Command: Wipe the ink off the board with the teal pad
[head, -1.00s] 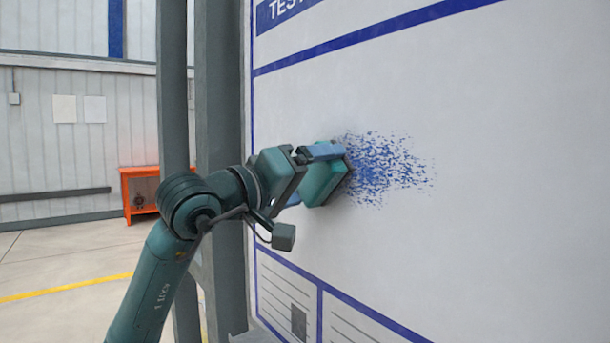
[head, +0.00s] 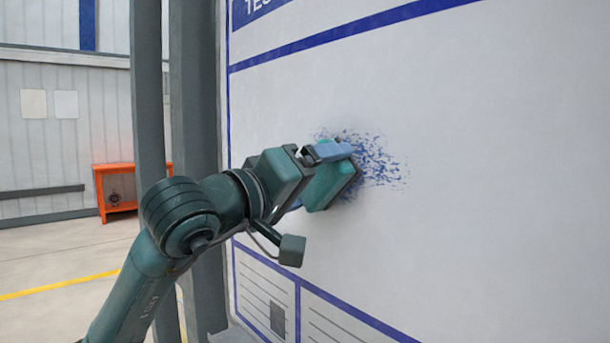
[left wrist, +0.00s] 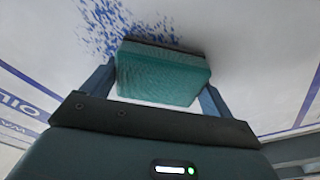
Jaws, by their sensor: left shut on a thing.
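The white board (head: 480,120) with blue border lines fills the right of the head view. A patch of speckled blue ink (head: 380,160) is on it; part of the patch is hidden behind the pad. My left gripper (head: 328,175) is shut on the teal pad (head: 327,188), with a blue finger on each side. The pad's dark face is against or very near the board, over the ink. In the left wrist view the teal pad (left wrist: 160,77) sits between the fingers, with ink (left wrist: 108,25) beyond it to the upper left. My right gripper is not in view.
Grey steel posts (head: 195,120) stand at the board's left edge, close behind my left arm. An orange cabinet (head: 118,185) stands farther back by the wall. The board's surface right of the ink is clear.

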